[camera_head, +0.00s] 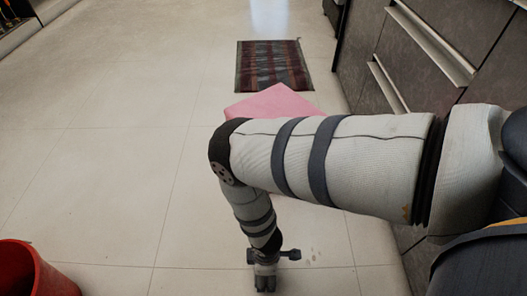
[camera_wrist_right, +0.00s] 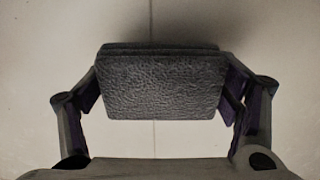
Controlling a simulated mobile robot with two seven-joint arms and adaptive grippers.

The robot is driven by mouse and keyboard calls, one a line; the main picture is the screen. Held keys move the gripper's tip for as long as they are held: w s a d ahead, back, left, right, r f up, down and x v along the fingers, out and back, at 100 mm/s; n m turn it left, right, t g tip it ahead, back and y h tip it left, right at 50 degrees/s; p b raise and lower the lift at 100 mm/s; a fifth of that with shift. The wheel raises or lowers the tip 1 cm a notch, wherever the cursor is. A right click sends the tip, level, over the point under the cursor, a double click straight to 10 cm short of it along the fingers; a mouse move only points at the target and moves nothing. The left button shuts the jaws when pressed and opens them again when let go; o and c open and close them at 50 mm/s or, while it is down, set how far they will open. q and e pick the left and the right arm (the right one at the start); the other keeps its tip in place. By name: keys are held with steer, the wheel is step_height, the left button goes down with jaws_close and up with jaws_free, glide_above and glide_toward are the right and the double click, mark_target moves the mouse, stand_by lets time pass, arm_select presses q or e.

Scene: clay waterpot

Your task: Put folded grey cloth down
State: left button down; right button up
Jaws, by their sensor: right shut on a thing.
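The folded grey cloth (camera_wrist_right: 160,84) is a thick dark grey block with a rough surface, and layers show along its far edge. It is in the right wrist view, pinched at both sides between the fingers of my right gripper (camera_wrist_right: 162,92). Pale tiled floor lies beneath it, with a soft shadow beyond it; I cannot tell the exact height. In the head view my right gripper (camera_head: 265,283) is low over the floor, and the cloth cannot be made out there. My left gripper is not in either view.
A red bucket (camera_head: 32,274) stands at the lower left. A dark striped rug (camera_head: 272,66) lies farther back, with a pink item (camera_head: 268,101) nearer, partly behind my right arm. Grey drawer cabinets (camera_head: 415,75) line the right. The floor at the left and middle is clear.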

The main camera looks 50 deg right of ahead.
step_height(320, 180, down, 2)
steer(key=shift+s+a+f+b, duration=0.1)
steer(key=shift+f+b, duration=0.1)
steer(key=shift+b, duration=0.1)
steer(key=shift+f, duration=0.15)
steer(key=o, duration=1.4)
